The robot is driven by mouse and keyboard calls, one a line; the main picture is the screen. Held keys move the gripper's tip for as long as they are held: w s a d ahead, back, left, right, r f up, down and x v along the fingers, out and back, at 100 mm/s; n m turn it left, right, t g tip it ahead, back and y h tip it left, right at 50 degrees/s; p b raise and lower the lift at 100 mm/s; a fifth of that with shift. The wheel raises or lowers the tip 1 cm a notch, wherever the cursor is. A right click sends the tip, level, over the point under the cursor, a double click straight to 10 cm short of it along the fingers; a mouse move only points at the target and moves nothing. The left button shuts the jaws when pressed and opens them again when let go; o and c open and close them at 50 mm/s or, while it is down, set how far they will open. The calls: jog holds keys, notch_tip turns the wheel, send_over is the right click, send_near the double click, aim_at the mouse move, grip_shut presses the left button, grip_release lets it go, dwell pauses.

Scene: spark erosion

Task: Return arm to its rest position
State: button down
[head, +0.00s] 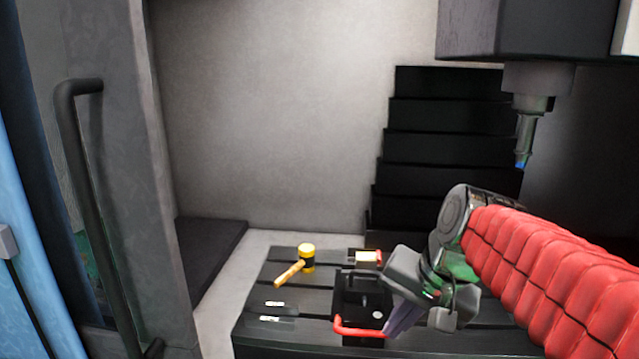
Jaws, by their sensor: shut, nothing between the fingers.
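My arm, in a red padded sleeve, reaches in from the right of the head view. My gripper (392,328) is at its end, low over the machine table, tilted down to the left. Its fingers are shut, with nothing seen between them. It is close to the right side of a black vise (352,295) with a red handle (358,330). Whether it touches the vise or handle I cannot tell. A light block (367,258) sits at the back of the vise.
A mallet (306,258) with a yellow-and-black head lies on the slotted table (262,340), left of the vise. Two small pale-marked items (272,304) lie nearer. The machine head's spindle (527,130) hangs above my arm. A door with a dark handle (75,150) stands at left.

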jog(key=s+d+f+n+t+h, duration=0.1)
jog(key=s+f+n, duration=0.4)
jog(key=s, duration=0.7)
jog(key=shift+d+f+n+t+h, duration=0.3)
jog(key=shift+d+f+h, duration=0.5)
jog(key=shift+d+f, duration=0.25)
jog(key=c, duration=2.4)
grip_release()
jog(key=shift+r, duration=0.1)
jog(key=shift+c, duration=0.2)
